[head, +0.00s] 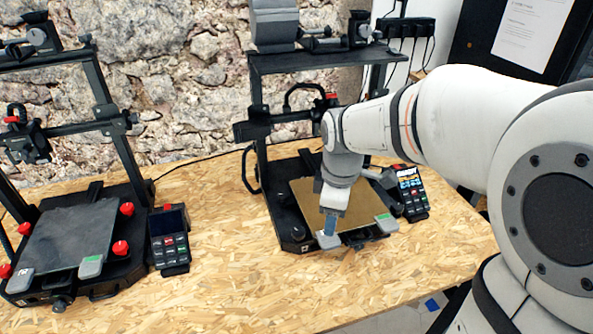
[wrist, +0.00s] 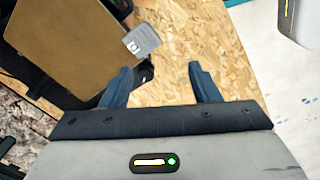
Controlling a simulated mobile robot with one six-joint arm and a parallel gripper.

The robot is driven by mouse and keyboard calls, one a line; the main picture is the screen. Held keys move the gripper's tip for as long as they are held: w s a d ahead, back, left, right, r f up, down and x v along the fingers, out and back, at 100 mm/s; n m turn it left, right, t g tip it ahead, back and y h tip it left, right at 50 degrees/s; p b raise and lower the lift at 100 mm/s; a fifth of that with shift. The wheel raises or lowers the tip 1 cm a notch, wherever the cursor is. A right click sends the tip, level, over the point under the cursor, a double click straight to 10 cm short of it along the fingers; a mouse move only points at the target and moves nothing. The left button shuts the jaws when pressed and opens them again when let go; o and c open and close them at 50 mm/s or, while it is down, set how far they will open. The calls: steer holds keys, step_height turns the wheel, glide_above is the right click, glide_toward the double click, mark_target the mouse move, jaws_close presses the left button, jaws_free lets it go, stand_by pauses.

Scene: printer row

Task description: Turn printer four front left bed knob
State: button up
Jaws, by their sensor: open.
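The right printer has a gold bed (head: 360,205) with a grey clip at its front left corner (head: 328,240) and another at its front right (head: 387,223). My gripper (head: 329,232) points down over that front left corner. In the wrist view, the gold bed (wrist: 75,40) and its grey clip (wrist: 141,42) lie beyond my open, empty gripper (wrist: 162,72). A dark piece of the printer (wrist: 146,72) shows beside the left finger. I see no bed knob at this corner; it is hidden or out of view.
A second printer with a dark bed (head: 70,235) and red knobs (head: 120,248) stands on the left. Small control units stand beside the left printer (head: 169,240) and the right one (head: 410,190). The wooden table (head: 230,290) is clear in front of the right printer.

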mark_target(299, 231)
steer(key=w+a+f+n, duration=0.1)
steer(key=w+a+n, duration=0.1)
steer(key=n, duration=0.1)
steer(key=w+a+f+n, duration=0.2)
steer(key=n, duration=0.1)
steer(key=w+a+f+n+g, duration=0.1)
steer(key=w+a+f+n, duration=0.1)
steer(key=w+n, duration=0.1)
steer(key=shift+a+n, duration=0.35)
steer(key=shift+n, duration=0.05)
steer(key=shift+w+a+f+n, duration=0.15)
steer(key=shift+f+n, duration=0.1)
steer(key=shift+n, duration=0.05)
step_height(299, 231, down, 7)
steer(key=shift+f, duration=0.2)
steer(key=shift+c, duration=0.5)
steer(key=c, duration=0.9)
